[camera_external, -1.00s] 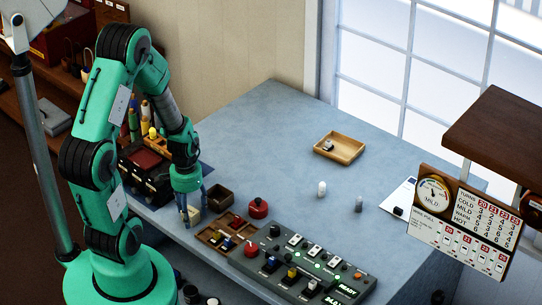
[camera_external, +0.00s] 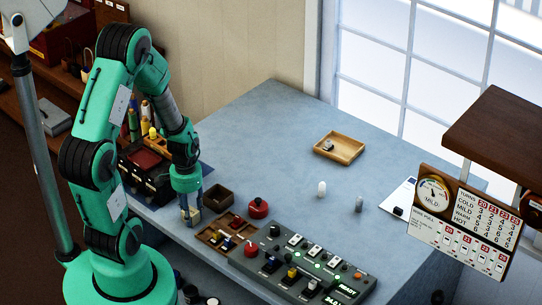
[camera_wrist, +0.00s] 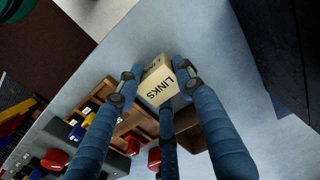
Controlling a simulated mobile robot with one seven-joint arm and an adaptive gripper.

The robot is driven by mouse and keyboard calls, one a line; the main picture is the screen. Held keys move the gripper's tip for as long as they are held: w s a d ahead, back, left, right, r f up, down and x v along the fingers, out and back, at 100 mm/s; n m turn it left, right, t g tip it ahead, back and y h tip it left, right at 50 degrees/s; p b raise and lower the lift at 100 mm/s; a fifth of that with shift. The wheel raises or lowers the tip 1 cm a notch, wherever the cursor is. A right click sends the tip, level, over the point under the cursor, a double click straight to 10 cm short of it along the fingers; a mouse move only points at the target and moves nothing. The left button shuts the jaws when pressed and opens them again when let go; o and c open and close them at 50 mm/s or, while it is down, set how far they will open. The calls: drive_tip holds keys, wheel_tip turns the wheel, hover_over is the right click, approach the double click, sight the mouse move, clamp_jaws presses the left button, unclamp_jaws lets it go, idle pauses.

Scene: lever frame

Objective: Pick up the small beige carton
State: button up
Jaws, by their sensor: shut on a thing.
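The small beige carton (camera_wrist: 158,84) with "LINKS" printed on it sits between my gripper's blue fingers in the wrist view. My gripper (camera_wrist: 157,90) is shut on it, with fingers at its left and right and a third finger in front of its lower part. In the external view my gripper (camera_external: 191,215) points down near the table's left front edge. The carton (camera_external: 196,214) is mostly covered there by the fingers. I cannot tell whether it rests on the table or hangs just above it.
A dark brown open box (camera_external: 218,195) stands right beside my gripper. A wooden compartment tray (camera_external: 208,236), red knobbed pieces (camera_external: 258,208) and a control panel (camera_external: 305,262) lie to the right. A black rack (camera_external: 146,178) stands to the left. The table's back is largely clear.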

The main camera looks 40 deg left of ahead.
drive_tip(key=shift+r, duration=0.1)
drive_tip(key=shift+r, duration=0.4)
wheel_tip(320, 180, up, 3)
drive_tip(key=shift+s+f, duration=0.1)
drive_tip(key=shift+s, duration=0.05)
drive_tip(key=s+d, duration=0.2)
drive_tip(key=s, duration=0.5)
drive_tip(key=s+d+r, duration=0.1)
drive_tip(key=s+d, duration=0.1)
drive_tip(key=s, duration=0.6)
drive_tip(key=shift+d, duration=0.3)
